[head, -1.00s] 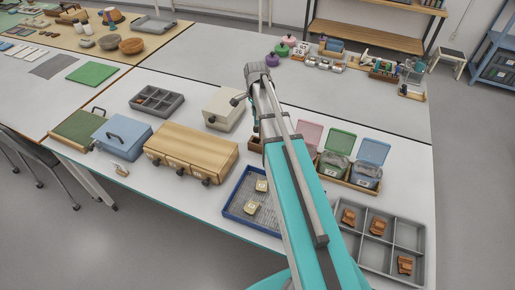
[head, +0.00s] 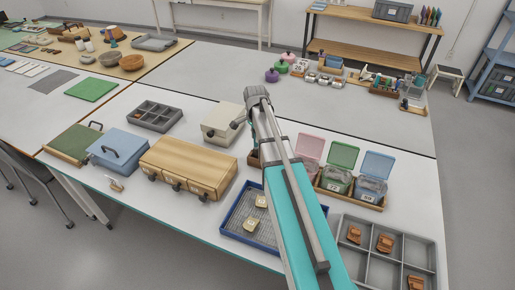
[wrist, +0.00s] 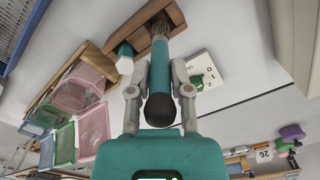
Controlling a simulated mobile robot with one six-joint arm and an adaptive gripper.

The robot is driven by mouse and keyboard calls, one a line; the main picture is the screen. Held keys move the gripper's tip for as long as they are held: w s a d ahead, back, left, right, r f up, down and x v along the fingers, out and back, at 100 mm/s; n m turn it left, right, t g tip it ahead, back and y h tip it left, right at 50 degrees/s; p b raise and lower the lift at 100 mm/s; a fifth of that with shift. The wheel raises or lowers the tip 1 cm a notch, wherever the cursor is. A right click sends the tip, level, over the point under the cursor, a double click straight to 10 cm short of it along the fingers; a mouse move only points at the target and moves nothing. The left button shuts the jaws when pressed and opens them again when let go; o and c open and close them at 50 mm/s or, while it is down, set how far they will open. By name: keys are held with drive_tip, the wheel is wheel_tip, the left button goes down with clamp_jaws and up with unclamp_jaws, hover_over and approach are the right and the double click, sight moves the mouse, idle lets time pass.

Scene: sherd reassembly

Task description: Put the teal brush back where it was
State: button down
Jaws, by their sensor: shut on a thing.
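The teal brush (wrist: 160,75) shows in the wrist view, with a dark rounded handle end near the camera and brown bristles at its far end. My gripper (wrist: 160,68) is shut on its handle, one finger on each side. The bristle end is at the opening of a brown wooden holder (wrist: 183,12); I cannot tell how far inside it is. A second teal piece with a white end (wrist: 125,60) is beside the brush at the holder. In the head view my arm hides the brush and most of the holder (head: 253,159).
Pink, green and blue lidded boxes (head: 339,181) stand right of the arm. A cream box (head: 222,123) and a wooden drawer chest (head: 187,166) stand left. A blue tray (head: 233,231) and a grey compartment tray (head: 434,262) are nearer. A white card (wrist: 205,68) lies beside the holder.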

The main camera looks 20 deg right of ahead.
sight(256, 148)
drive_tip(key=shift+f, duration=0.1)
idle(0.3)
drive_tip(key=shift+f+b, duration=2.3)
drive_tip(key=shift+f, duration=0.2)
drive_tip(key=c, duration=0.5)
unclamp_jaws()
drive_tip(key=shift+c, duration=0.2)
wheel_tip(256, 148, up, 14)
drive_tip(key=p, duration=1.3)
drive_tip(key=shift+a, duration=0.1)
drive_tip(key=shift+s, duration=0.1)
